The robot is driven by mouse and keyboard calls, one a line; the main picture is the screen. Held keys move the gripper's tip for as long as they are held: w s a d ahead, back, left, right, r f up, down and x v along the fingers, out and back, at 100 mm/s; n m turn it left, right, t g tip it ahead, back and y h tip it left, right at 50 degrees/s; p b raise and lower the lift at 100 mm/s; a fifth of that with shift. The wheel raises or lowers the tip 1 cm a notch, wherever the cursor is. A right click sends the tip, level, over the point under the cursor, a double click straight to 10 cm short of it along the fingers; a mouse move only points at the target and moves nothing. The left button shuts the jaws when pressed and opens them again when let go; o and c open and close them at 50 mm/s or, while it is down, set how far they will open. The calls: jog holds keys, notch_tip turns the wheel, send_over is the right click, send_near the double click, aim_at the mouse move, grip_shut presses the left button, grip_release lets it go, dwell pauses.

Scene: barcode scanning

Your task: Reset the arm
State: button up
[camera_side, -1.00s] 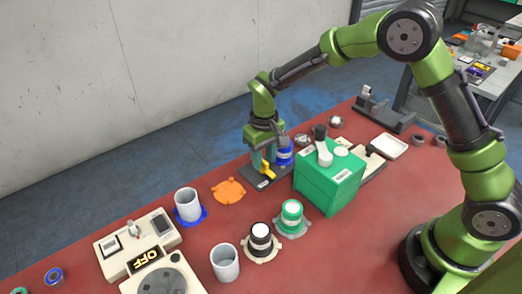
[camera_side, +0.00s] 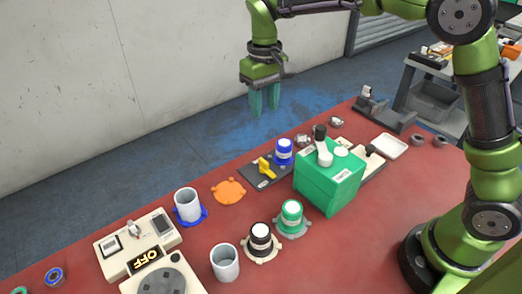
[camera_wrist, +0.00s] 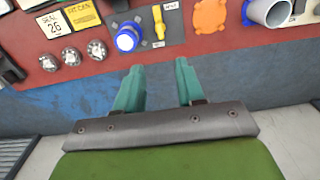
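My gripper (camera_side: 264,99) hangs in the air above the back edge of the table in the side view, clear of everything. In the wrist view its two teal fingers (camera_wrist: 158,88) stand apart with nothing between them. Below it on the table are a blue-and-white capped cylinder (camera_side: 284,152) and a yellow handle (camera_side: 265,167) on a dark plate. Both also show in the wrist view, the blue cap (camera_wrist: 127,38) and the yellow handle (camera_wrist: 158,22).
A green box (camera_side: 328,186) with a scanner-like device on top stands right of the dark plate. Green (camera_side: 291,216) and black (camera_side: 261,236) capped cylinders, white cups (camera_side: 188,204), an orange disc (camera_side: 229,191) and an "OFF" panel (camera_side: 145,262) occupy the front. Air around my gripper is free.

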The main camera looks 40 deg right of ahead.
jog(key=shift+r, duration=0.2)
jog(key=s+d+r+m+t+y, duration=0.1)
jog(key=s+d+r+m+t, duration=0.1)
jog(key=s, duration=0.9)
jog(key=s+d+r+m+t+y, duration=0.1)
jog(key=s+d+t, duration=0.4)
jog(key=s, duration=0.6)
jog(key=shift+d+r+m, duration=0.35)
jog(key=shift+r+m, duration=0.05)
jog(key=shift+r, duration=0.4)
